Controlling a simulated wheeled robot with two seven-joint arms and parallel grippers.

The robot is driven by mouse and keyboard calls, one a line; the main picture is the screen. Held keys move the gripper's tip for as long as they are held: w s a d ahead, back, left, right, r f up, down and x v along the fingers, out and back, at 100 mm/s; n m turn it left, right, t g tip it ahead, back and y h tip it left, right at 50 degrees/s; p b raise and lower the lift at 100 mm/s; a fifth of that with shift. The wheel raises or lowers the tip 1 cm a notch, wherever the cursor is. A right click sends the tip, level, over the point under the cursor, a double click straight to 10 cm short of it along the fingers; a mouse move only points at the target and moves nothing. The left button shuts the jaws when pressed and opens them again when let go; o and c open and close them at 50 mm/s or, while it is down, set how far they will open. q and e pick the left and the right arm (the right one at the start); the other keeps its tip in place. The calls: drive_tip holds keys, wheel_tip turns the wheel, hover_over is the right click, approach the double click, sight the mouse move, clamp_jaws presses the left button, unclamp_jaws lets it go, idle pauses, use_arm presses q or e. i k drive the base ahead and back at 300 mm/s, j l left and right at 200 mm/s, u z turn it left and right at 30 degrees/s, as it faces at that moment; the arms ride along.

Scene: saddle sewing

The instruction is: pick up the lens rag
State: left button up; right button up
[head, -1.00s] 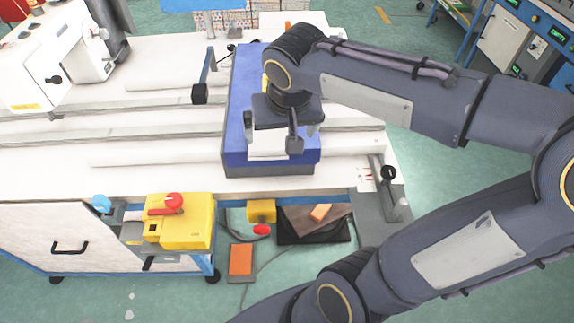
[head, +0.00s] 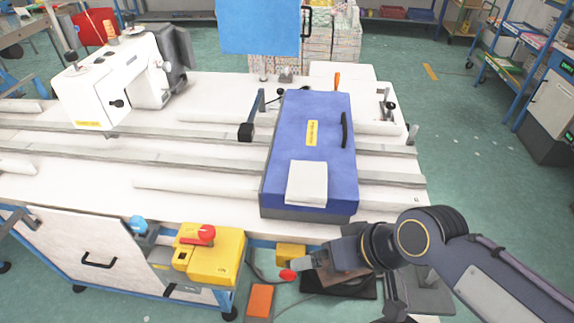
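The lens rag, which I take to be the white folded cloth (head: 306,183), lies flat on the near end of the lid of a long blue case (head: 290,140). Nothing touches it from above. My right gripper (head: 304,264) is below and to the right of the rag, past the near edge of the table, pointing left. It is apart from the rag and the case. It is seen from the side, so the gap between its fingers cannot be made out. My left gripper is not in view.
The case stands on a white table (head: 215,205) with raised rails. A white sewing machine (head: 110,80) is at the back left. A yellow switch box (head: 215,255) with a red knob sits at the near edge. A black clamp (head: 246,131) is left of the case.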

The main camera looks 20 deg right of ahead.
sight(307, 185)
drive_tip(key=i+j+z, duration=0.15)
drive_tip(key=j+z, duration=0.25)
drive_tip(key=j, duration=0.15)
drive_tip(key=i+j+z, duration=0.1)
drive_tip(key=j+z, duration=0.3)
drive_tip(key=j, duration=0.2)
drive_tip(key=j+z, duration=0.4)
drive_tip(key=j, duration=0.15)
